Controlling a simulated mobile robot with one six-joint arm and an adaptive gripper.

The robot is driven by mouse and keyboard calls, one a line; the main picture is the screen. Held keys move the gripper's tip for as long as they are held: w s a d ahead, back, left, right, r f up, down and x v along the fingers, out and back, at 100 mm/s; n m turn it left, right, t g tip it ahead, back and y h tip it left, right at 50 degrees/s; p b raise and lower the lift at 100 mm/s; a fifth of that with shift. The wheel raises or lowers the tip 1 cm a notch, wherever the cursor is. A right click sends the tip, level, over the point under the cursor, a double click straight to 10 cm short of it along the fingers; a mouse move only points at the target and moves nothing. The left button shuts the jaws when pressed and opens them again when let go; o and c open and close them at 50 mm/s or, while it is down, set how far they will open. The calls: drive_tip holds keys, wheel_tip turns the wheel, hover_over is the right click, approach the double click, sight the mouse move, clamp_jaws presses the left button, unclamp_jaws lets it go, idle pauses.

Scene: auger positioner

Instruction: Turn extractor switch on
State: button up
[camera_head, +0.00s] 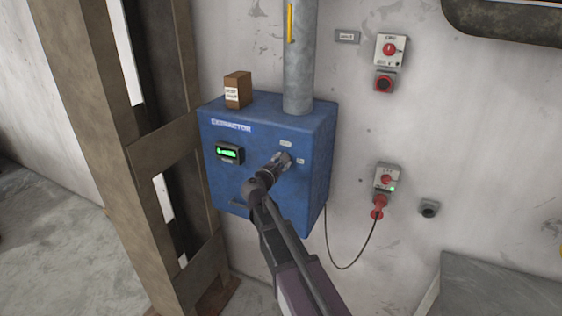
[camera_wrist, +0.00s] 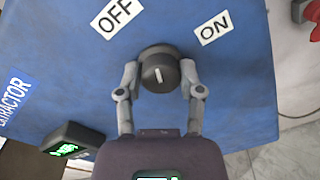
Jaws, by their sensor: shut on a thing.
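The blue extractor box (camera_head: 250,185) hangs on the wall, with an "EXTRACTOR" label and a lit green display (camera_head: 229,153). Its switch is a round dark knob (camera_wrist: 160,72) with a short white mark, in the wrist view. The OFF label (camera_wrist: 117,16) is at the knob's upper left and the ON label (camera_wrist: 214,28) at its upper right. The mark looks nearly upright in that view; I cannot tell which label it points to. My gripper (camera_wrist: 159,78) has one finger on each side of the knob, closed on it. In the head view my gripper (camera_head: 283,160) mostly hides the knob.
A small brown carton (camera_head: 238,90) and a grey duct (camera_head: 300,60) stand on the box. A steel column (camera_head: 100,130) is close on the left. Right on the wall are a red-knobbed switch (camera_head: 390,49) and a socket (camera_head: 386,180) with a red plug and hanging cable.

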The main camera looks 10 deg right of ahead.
drive_tip(key=m, duration=0.6)
drive_tip(key=shift+w+r, duration=0.1)
drive_tip(key=shift+w, duration=0.05)
drive_tip(key=m, duration=0.6)
drive_tip(key=shift+m+y, duration=0.3)
drive_tip(key=o, duration=1.1)
drive_tip(key=shift+w+d, duration=0.1)
drive_tip(key=shift+f, duration=0.2)
